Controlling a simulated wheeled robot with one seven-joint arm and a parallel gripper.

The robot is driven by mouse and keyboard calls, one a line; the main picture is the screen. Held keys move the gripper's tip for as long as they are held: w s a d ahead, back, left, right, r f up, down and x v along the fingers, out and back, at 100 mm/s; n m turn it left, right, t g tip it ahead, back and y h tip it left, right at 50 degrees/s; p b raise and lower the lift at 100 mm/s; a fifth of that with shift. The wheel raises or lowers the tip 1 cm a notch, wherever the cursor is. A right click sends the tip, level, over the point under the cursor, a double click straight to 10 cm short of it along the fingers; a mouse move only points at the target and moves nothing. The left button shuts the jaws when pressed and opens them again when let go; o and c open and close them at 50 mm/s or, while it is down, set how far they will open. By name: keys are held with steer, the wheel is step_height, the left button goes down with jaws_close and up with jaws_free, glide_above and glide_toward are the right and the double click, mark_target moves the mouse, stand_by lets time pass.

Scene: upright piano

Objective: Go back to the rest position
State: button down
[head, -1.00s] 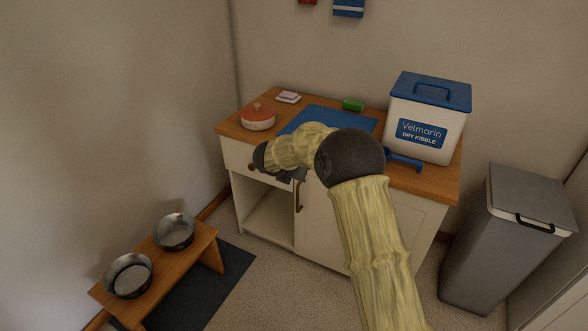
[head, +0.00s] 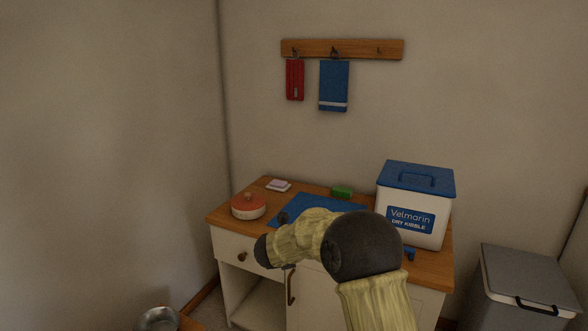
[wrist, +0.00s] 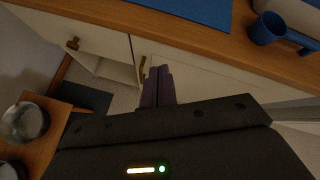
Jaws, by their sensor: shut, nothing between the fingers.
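My gripper (wrist: 159,86) shows in the wrist view with its two dark fingers together and nothing between them. It is in front of the white cabinet (wrist: 200,75), near the gap beside the cabinet door. In the head view my arm is bent in front of the cabinet (head: 315,300), and the gripper is mostly hidden behind my own wrist. The drawer (head: 236,251) looks closed, and the door below it on the right looks shut.
The wooden top (head: 225,217) holds a red-lidded pot (head: 248,207), a blue mat (head: 300,205), a green sponge (head: 342,192) and a kibble bin (head: 410,220). A grey trash can (head: 510,295) stands at right. A low bench with metal bowls (wrist: 24,122) is at left.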

steer(key=s+d+f+n+g+y, duration=0.15)
steer(key=s+d+n, duration=0.35)
steer(key=s+n, duration=0.7)
steer(key=s+d+n+g, duration=0.3)
steer(key=s+d+n, duration=0.3)
steer(key=s+n, duration=0.5)
steer(key=s+d+f+n+g+y, duration=0.1)
steer(key=s+d+n+g, duration=0.3)
steer(key=s+n, duration=0.8)
step_height(320, 180, up, 36)
steer(key=d+t+p, duration=0.1)
steer(key=p, duration=3.5)
steer(key=shift+f, duration=0.2)
steer(key=shift+w+d, duration=0.1)
steer(key=shift+w, duration=0.05)
